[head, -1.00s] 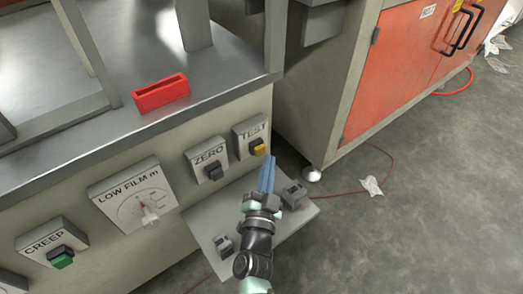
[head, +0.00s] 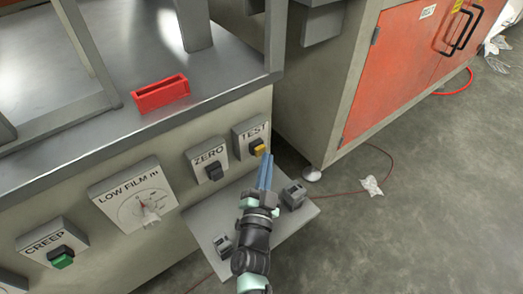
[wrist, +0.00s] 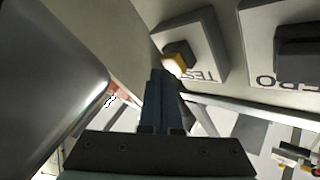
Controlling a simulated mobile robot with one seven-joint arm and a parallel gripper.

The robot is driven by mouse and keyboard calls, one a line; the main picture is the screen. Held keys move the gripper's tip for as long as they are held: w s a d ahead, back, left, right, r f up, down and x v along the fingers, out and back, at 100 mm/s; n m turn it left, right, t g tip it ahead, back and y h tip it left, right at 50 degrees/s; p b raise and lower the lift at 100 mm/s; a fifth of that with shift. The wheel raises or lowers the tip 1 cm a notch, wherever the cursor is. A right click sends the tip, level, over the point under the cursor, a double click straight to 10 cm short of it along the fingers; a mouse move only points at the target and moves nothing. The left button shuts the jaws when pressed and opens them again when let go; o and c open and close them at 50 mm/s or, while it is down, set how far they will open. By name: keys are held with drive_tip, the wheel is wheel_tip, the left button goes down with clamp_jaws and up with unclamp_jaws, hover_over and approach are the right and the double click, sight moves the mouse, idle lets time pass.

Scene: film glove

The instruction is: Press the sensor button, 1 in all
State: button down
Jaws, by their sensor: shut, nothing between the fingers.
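My gripper (head: 266,158) is shut and empty, its blue fingers pointing up toward the panel. The fingertips lie just below the yellow button (head: 260,150) on the TEST box (head: 250,136) in the head view. In the wrist view the fingertips (wrist: 160,74) are beside the yellow button (wrist: 174,63), very close; I cannot tell whether they touch. No label reading "sensor" is legible. The ZERO box (head: 207,158) with a dark button (head: 214,172) is to the left, and the CREEP box (head: 45,236) with a green button (head: 62,259) is farther left.
A LOW FILM dial box (head: 130,195) sits between CREEP and ZERO. A grey shelf (head: 205,215) with small grey blocks (head: 293,195) juts out below the panel, under my arm. A red holder (head: 160,93) stands on the metal top. An orange-doored cabinet (head: 400,60) is at the right.

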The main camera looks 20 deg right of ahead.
drive_tip(key=shift+w+a, duration=0.2)
drive_tip(key=shift+w, duration=0.25)
idle(0.6)
idle(0.4)
drive_tip(key=shift+s+d, duration=0.35)
drive_tip(key=shift+s, duration=0.5)
drive_tip(key=shift+s+d, duration=0.3)
drive_tip(key=shift+s, duration=0.5)
drive_tip(key=shift+s+d, duration=0.25)
drive_tip(key=shift+s, duration=0.55)
drive_tip(key=shift+s+d, duration=0.3)
drive_tip(key=shift+s, duration=0.5)
